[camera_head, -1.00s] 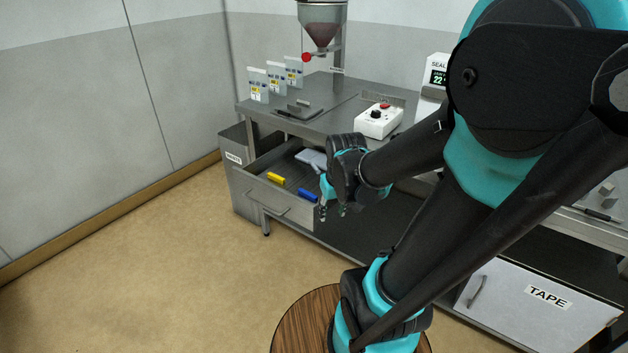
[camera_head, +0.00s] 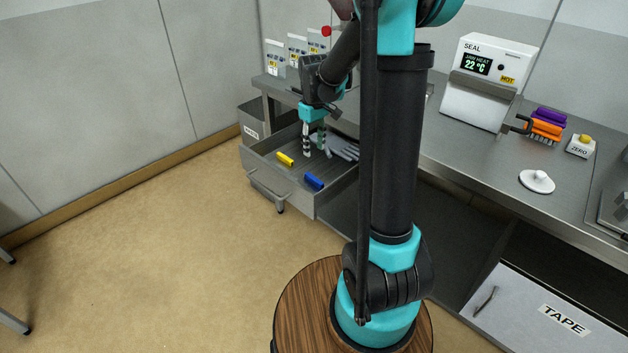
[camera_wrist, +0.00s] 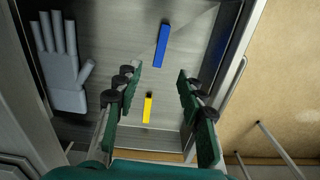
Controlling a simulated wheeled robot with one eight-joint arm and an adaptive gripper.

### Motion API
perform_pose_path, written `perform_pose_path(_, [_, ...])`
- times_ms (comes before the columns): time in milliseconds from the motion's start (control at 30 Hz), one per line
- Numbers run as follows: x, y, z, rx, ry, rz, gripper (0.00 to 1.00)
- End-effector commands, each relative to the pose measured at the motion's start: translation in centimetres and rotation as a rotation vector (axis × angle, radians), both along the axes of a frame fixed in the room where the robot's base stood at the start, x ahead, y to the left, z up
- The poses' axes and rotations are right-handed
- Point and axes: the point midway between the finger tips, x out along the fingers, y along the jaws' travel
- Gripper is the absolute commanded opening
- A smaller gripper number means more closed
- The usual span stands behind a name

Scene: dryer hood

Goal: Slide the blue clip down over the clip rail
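The blue clip (camera_head: 314,181) lies in the open drawer (camera_head: 268,177), near its front right corner. It also shows in the wrist view (camera_wrist: 162,46), at the top middle on the drawer floor. A yellow clip (camera_head: 285,159) lies apart from it; in the wrist view the yellow one (camera_wrist: 147,108) shows between my fingers. My gripper (camera_head: 314,148) points down over the drawer. In the wrist view my gripper (camera_wrist: 158,75) is open and empty, its green fingers wide apart. I cannot make out a clip rail in these frames.
A grey glove (camera_wrist: 63,75) lies in the drawer beside the clips. A TAPE drawer (camera_head: 535,305) is at lower right.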

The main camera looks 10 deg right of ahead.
Motion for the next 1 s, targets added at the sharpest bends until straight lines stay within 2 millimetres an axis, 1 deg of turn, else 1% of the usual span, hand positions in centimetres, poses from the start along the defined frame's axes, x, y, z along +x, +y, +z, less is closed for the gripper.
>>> perform_pose_path(33, [0.0,0.0,-1.1,0.000,0.000,0.000,0.40])
perform_pose_path(100, [0.0,0.0,-2.4,0.000,0.000,-0.001,0.40])
perform_pose_path(300, [0.0,0.0,-5.8,0.000,0.000,-0.001,0.40])
perform_pose_path(400, [0.0,0.0,-6.8,0.001,-0.001,-0.001,0.40])
perform_pose_path(633, [-0.1,0.0,-8.1,0.000,0.000,-0.001,0.40])
perform_pose_path(800, [-0.3,0.0,-10.6,0.001,-0.001,-0.001,0.40])
perform_pose_path(900, [-0.3,0.0,-11.7,0.001,-0.001,-0.001,0.40])
perform_pose_path(1000, [-0.3,0.0,-12.4,0.001,-0.001,-0.001,0.40])
